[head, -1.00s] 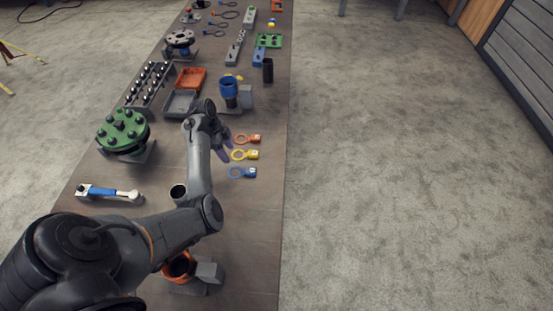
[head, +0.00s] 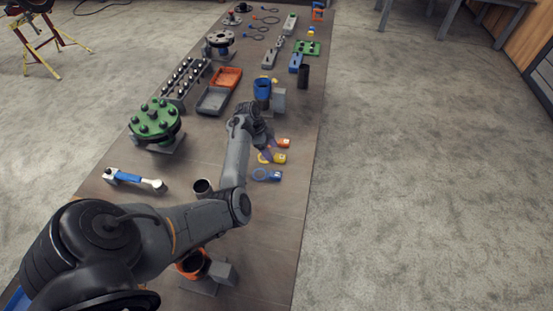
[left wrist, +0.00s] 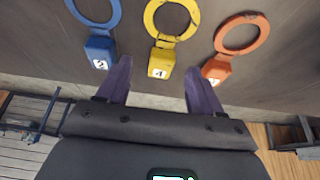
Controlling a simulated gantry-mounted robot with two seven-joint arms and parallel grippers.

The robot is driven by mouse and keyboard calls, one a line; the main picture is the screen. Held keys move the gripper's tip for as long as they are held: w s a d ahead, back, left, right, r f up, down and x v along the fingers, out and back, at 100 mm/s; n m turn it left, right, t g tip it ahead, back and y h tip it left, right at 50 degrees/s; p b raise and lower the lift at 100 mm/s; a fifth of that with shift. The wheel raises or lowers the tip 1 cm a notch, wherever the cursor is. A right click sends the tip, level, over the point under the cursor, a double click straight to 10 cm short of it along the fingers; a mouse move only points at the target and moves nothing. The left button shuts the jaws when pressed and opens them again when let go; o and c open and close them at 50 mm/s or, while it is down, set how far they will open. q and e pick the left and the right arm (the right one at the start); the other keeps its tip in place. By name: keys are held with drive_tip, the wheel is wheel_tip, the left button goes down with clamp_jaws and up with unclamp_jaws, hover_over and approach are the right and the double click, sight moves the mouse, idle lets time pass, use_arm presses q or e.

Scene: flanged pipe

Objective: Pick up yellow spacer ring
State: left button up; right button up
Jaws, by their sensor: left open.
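The yellow spacer ring (head: 277,157) lies flat on the table between the orange ring (head: 281,143) and the blue ring (head: 268,175). My left gripper (head: 269,148) is over the rings and hides part of the yellow one. In the left wrist view the yellow ring's tab (left wrist: 162,62) sits between the two purple fingers of my open, empty left gripper (left wrist: 157,82). The blue ring (left wrist: 100,42) is at the left and the orange ring (left wrist: 222,68) at the right there, their tabs close to the fingers. My right gripper is not in view.
A blue cylinder in a stand (head: 262,90) is beyond the gripper. A dark cup (head: 202,188) and an orange-collared part (head: 192,264) stand nearer. The table (head: 285,215) is clear near the blue ring.

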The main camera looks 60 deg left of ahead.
use_arm(q)
drive_tip(key=shift+x, duration=1.9)
drive_tip(key=shift+a, duration=0.2)
drive_tip(key=c, duration=1.2)
